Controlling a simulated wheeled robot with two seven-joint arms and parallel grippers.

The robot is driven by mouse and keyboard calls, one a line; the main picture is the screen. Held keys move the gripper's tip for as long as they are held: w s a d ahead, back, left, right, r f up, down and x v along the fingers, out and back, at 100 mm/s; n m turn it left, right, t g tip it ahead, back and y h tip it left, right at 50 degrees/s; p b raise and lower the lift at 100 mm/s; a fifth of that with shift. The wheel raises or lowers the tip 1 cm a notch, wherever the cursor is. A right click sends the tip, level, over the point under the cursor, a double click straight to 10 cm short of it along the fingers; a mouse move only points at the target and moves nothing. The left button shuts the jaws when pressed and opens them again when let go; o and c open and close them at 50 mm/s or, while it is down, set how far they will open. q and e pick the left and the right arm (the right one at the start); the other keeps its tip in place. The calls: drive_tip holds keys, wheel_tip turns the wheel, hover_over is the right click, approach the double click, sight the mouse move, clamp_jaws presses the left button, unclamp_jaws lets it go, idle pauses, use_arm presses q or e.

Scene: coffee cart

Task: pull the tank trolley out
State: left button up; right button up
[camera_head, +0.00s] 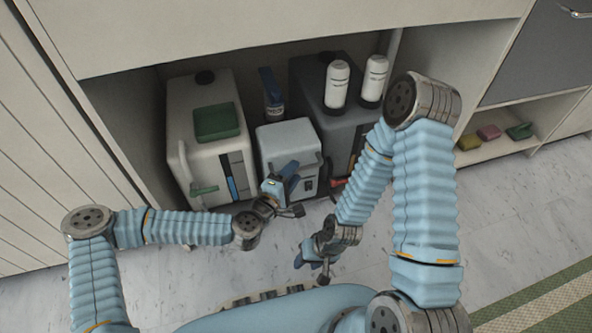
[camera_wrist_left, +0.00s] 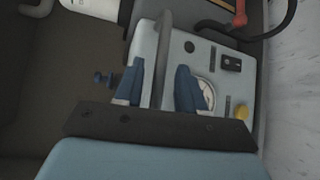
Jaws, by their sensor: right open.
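No separate trolley can be told apart under the tanks. A cream tank (camera_head: 205,135) stands left in the open bay. A dark grey tank (camera_head: 335,127) stands right. Between them is a pale grey box (camera_head: 287,135), whose front in the left wrist view (camera_wrist_left: 215,50) has a gauge, a dark switch and a yellow knob. My left gripper (camera_head: 282,181) is at this box's front. In the left wrist view its blue fingers (camera_wrist_left: 160,88) stand either side of a grey bar handle (camera_wrist_left: 164,45), with gaps visible. My right gripper (camera_head: 318,264) is open and empty above the floor.
A green item (camera_head: 217,122) lies on the cream tank. White bottles (camera_head: 337,84) and (camera_head: 373,78) stand on the dark tank, with a red lever (camera_head: 338,182) low in front. Bay walls flank the tanks. The tiled floor (camera_head: 510,215) right of my right arm is clear.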

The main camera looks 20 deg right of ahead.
use_arm(q)
drive_tip(key=shift+x, duration=1.45)
clamp_jaws()
drive_tip(key=shift+s, duration=0.1)
